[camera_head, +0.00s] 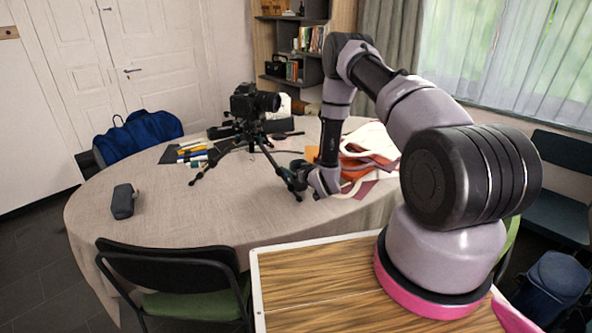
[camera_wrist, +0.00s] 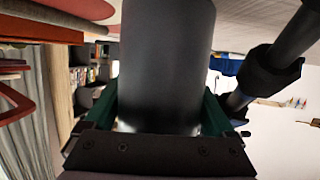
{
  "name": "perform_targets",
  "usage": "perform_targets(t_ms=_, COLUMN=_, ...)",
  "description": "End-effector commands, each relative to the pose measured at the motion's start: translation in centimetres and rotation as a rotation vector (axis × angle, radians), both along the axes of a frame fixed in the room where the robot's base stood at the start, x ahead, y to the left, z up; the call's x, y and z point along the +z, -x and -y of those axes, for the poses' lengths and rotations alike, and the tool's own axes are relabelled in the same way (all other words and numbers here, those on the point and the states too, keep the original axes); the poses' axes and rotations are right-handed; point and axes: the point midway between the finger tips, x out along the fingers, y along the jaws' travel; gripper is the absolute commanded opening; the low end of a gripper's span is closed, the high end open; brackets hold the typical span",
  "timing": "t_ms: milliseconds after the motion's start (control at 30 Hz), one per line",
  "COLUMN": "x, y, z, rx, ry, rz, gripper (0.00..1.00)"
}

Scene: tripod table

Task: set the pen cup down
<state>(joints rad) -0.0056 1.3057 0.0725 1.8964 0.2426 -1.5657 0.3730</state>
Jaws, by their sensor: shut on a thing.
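The pen cup (camera_wrist: 165,60) is a dark grey, smooth cylinder that fills the middle of the wrist view. My gripper (camera_wrist: 160,108) is shut on it, with one green finger on each side. In the head view my gripper (camera_head: 301,178) is low over the right part of the round table (camera_head: 170,240), beside a tripod leg. The cup is small and hard to make out from the dark fingers there. I cannot tell whether its base touches the table.
A camera (camera_head: 254,102) on a black tripod (camera_head: 250,135) stands close to the left of my gripper; a dark tripod leg (camera_wrist: 272,70) is near in the wrist view. Bags (camera_head: 368,150) lie to the right. Markers (camera_head: 194,150) and a grey pouch (camera_head: 122,200) lie left. The front tabletop is clear.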

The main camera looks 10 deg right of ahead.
Motion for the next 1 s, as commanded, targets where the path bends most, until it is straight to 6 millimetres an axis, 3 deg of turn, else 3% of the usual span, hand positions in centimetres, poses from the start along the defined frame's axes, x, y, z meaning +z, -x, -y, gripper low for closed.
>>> perform_targets(t_ms=133, x=-0.3, y=0.0, z=0.0, rx=0.0, ry=-0.001, rz=0.0, gripper=0.24)
perform_targets(t_ms=167, x=-0.3, y=0.0, z=0.0, rx=0.0, ry=0.0, rz=-0.001, gripper=0.97)
perform_targets(t_ms=200, x=-0.3, y=0.0, z=0.0, rx=0.0, ry=0.0, rz=-0.001, gripper=1.0)
perform_targets(t_ms=567, x=0.1, y=0.4, z=0.1, rx=0.0, ry=0.0, rz=-0.002, gripper=1.0)
perform_targets(t_ms=1000, x=2.6, y=8.3, z=2.4, rx=-0.004, ry=-0.002, rz=-0.005, gripper=1.0)
